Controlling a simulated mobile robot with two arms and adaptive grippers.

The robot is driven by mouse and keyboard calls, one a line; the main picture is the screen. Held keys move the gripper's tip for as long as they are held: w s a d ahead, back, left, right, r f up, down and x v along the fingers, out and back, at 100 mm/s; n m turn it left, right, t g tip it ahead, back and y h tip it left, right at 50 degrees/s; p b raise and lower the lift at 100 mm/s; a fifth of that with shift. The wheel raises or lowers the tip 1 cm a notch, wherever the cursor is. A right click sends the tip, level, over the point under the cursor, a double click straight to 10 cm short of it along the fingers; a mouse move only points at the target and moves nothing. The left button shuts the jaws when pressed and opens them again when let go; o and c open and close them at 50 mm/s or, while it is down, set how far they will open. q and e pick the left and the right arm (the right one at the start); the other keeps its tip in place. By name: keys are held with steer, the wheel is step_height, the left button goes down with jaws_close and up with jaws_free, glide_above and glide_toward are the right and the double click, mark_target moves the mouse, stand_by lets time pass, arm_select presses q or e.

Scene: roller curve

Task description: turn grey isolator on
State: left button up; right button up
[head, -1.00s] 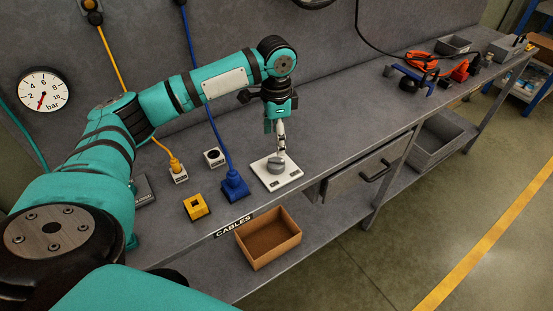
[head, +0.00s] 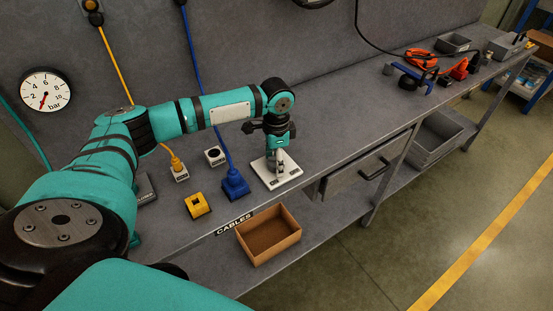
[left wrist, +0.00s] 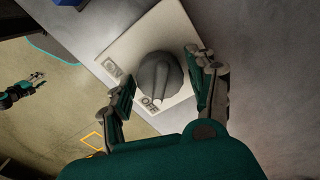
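The grey isolator is a round grey knob (left wrist: 159,76) on a white plate (head: 289,178) that lies on the bench. In the left wrist view the plate bears an ON label (left wrist: 113,69) and an OFF label (left wrist: 151,103). The knob's ridge points to OFF. My left gripper (head: 279,160) is low over the plate. Its fingers (left wrist: 165,83) are apart, one on each side of the knob, and I see no clear contact. In the head view the gripper largely hides the knob. My right gripper (left wrist: 38,80) shows small at the left of the wrist view, away from the plate.
A blue plug block (head: 235,185), a yellow block (head: 197,205) and a white socket (head: 215,156) stand left of the plate. An open brown box (head: 268,236) is at the bench front, by the CABLES label. Bench right of the plate is clear up to tools (head: 415,77).

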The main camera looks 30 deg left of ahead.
arm_select(q)
steer(key=c, duration=0.8)
steer(key=m+p, duration=0.2)
steer(key=p, duration=0.1)
steer(key=shift+r+m, duration=0.25)
steer(key=shift+m, duration=0.05)
steer(key=m+p, duration=0.3)
steer(key=shift+m, duration=0.4)
steer(key=m+p, duration=0.1)
steer(key=m, duration=0.1)
steer(key=shift+f+m, duration=0.1)
steer(key=shift+m, duration=0.2)
steer(key=m+p, duration=0.1)
steer(key=m, duration=0.1)
steer(key=shift+m, duration=0.4)
steer(key=m, duration=0.2)
steer(key=shift+m, duration=0.3)
steer(key=shift+f+m, duration=0.1)
steer(key=shift+m, duration=1.8)
